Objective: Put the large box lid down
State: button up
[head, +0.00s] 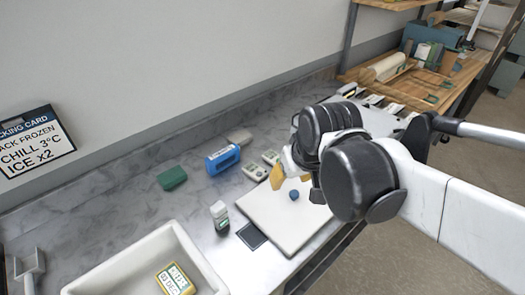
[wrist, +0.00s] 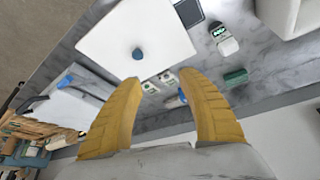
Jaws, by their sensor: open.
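The large box lid (head: 265,218) is a flat white square panel with a small blue knob (head: 294,195) on top. It lies level at the front of the marble counter, and I cannot tell whether anything is under it. It also shows in the wrist view (wrist: 115,35), with its knob (wrist: 137,53) in front of my fingers. My gripper (wrist: 158,76) has yellow fingers spread apart with nothing held between them. In the head view my gripper (head: 285,177) is over the far part of the lid, near the knob, and my arm hides the lid's right side.
A white bin (head: 150,262) with a yellow-edged label block (head: 175,280) stands at the front left. A white jar (head: 220,217), dark square (head: 251,236), green block (head: 172,178) and blue device (head: 222,159) are left of the lid. A wooden bench (head: 410,85) is at the back right.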

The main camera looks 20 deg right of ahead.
jog(key=s+a, duration=0.1)
jog(key=s+a+t, duration=0.1)
jog(key=s, duration=0.1)
jog(key=s+r+t, duration=0.1)
jog(key=shift+s+a, duration=0.2)
jog(key=shift+a, duration=0.2)
jog(key=shift+f, duration=0.1)
